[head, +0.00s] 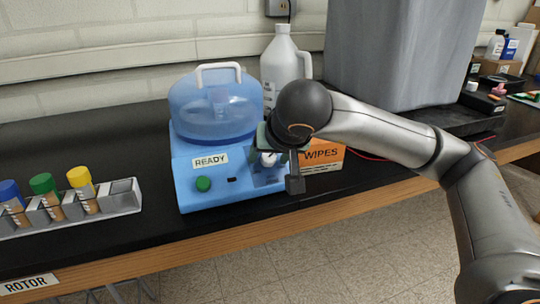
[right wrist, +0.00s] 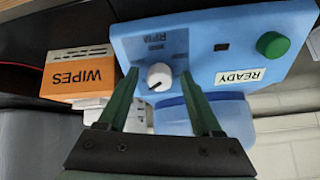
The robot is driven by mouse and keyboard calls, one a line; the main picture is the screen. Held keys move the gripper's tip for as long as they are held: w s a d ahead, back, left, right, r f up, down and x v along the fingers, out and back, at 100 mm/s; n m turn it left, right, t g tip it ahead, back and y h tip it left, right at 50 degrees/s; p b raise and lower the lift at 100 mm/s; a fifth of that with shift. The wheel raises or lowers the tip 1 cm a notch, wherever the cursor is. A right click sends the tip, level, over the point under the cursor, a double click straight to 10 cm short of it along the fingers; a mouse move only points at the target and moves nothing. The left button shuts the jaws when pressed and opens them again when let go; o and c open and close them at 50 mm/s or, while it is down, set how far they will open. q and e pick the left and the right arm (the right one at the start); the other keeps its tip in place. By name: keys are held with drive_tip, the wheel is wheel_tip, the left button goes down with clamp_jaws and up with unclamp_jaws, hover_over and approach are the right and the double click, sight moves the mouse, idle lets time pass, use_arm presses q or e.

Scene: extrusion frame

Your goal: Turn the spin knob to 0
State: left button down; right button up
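The blue centrifuge (head: 222,190) stands on the black bench, with a clear domed lid and a READY label. Its white spin knob (right wrist: 160,76) sits on a grey-blue panel marked RPM and carries a dark pointer line; the picture in the right wrist view is upside down. The knob is partly visible in the head view (head: 268,160). My right gripper (right wrist: 161,84) is open, with its green fingers apart on either side of the knob and visible gaps between. Contact cannot be made out. In the head view, my right gripper (head: 272,150) partly hides the panel. My left gripper is out of view.
A green button (head: 203,184) is on the centrifuge front. An orange WIPES box (head: 323,155) stands close on its right, a white jug (head: 281,65) behind. A rack (head: 122,197) with capped tubes is at left. Bare bench lies between rack and centrifuge.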

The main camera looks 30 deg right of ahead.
drive_tip(key=p+v, duration=0.2)
drive_tip(key=v, duration=1)
drive_tip(key=shift+s+r, duration=0.15)
drive_tip(key=shift+s, duration=0.05)
drive_tip(key=shift+a, duration=0.1)
